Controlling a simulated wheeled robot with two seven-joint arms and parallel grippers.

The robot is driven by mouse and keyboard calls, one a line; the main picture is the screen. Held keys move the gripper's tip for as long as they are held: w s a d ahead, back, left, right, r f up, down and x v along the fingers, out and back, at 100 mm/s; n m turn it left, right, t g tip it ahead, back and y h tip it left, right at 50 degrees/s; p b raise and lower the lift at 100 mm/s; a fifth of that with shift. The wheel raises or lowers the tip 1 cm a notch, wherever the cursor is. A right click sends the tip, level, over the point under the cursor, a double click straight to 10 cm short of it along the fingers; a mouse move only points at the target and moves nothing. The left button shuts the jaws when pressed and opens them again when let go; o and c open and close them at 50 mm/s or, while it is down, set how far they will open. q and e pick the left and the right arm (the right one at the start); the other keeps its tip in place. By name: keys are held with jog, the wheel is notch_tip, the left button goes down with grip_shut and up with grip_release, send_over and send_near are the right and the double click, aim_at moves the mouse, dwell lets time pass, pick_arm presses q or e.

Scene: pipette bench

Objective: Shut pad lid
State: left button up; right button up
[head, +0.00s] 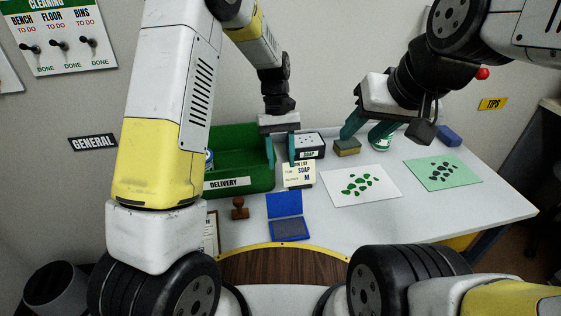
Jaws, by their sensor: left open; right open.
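The blue stamp pad (290,230) lies near the front of the white table, with its dark pad surface bare. Its blue lid (285,203) is open and stands up at the back edge of the pad. My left gripper (281,158) is open, pointing down behind the lid, over the right end of the green bin and beside the soap card. It is apart from the lid. My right gripper (367,128) is open, further back and right, by the sponge and the green can. Its fingers appear empty.
A green delivery bin (262,180) stands left, with a wooden stamp (239,208) in front. A soap card (299,174), soap box (310,152), sponge (347,148) and green can (380,142) stand behind. White (337,197) and green (419,174) sheets lie right. The front right table is clear.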

aim_at(284, 202)
pick_arm(q)
jog(key=x, duration=0.8)
jog(key=shift+a+f, duration=0.15)
jog(key=shift+f, duration=0.15)
jog(key=shift+c, duration=0.2)
grip_shut()
dwell(1.0)
